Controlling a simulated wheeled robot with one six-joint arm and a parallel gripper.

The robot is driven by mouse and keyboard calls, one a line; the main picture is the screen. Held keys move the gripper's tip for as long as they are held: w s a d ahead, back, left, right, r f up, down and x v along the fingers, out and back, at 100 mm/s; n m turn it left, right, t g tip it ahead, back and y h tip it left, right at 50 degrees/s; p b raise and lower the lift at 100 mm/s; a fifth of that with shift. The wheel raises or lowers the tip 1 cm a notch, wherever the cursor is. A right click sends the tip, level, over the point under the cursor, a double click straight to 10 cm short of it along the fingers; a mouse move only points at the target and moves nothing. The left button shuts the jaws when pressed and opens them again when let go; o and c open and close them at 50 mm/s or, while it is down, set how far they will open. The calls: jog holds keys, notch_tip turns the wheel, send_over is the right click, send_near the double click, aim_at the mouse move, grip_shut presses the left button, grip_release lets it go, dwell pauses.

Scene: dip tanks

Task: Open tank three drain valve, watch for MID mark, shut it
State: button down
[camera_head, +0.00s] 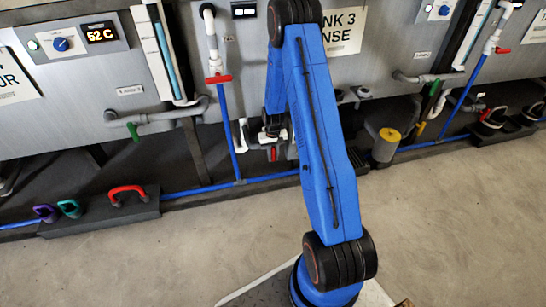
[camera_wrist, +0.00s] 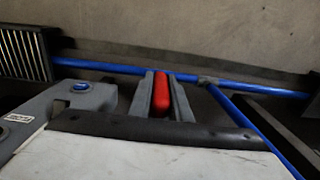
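The tank 3 front (camera_head: 375,60) stands behind my arm in the head view; its sign (camera_head: 345,32) is partly covered. My gripper (camera_head: 272,135) is low in front of this tank, beside the blue upright pipe. In the wrist view, my gripper (camera_wrist: 161,97) has its two grey fingers on either side of a red handle (camera_wrist: 161,95). No gap shows between the fingers and the handle. Red also shows just below the gripper in the head view (camera_head: 273,154). My arm hides much of the tank front; I cannot see a MID mark or the liquid level.
A red-handled valve (camera_head: 218,79) sits on the upright pipe to the left. Green handles hang below the left tank (camera_head: 133,131) and the right tank (camera_head: 435,87). A yellow-topped grey canister (camera_head: 386,145) stands right of my arm. The floor in front is clear.

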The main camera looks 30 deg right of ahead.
jog(key=shift+h, duration=0.7)
jog(key=shift+d+g+h, duration=0.15)
jog(key=shift+g+h, duration=0.55)
jog(key=shift+h, duration=1.2)
jog(key=g+h, duration=0.1)
jog(key=h, duration=0.3)
jog(key=shift+s+d+r, duration=0.1)
jog(key=shift+d, duration=0.05)
jog(key=h, duration=0.2)
jog(key=g+h, duration=0.1)
jog(key=h, duration=0.1)
jog(key=shift+d+r+g, duration=0.15)
jog(key=shift+r+g, duration=0.05)
jog(key=shift+g, duration=0.1)
jog(key=shift+r+g+h, duration=0.2)
jog(key=shift+g+h, duration=0.3)
jog(key=shift+h, duration=1.5)
jog(key=shift+s, duration=0.1)
jog(key=c, duration=1.6)
grip_release()
jog(key=shift+c, duration=0.2)
jog(key=shift+r, duration=0.1)
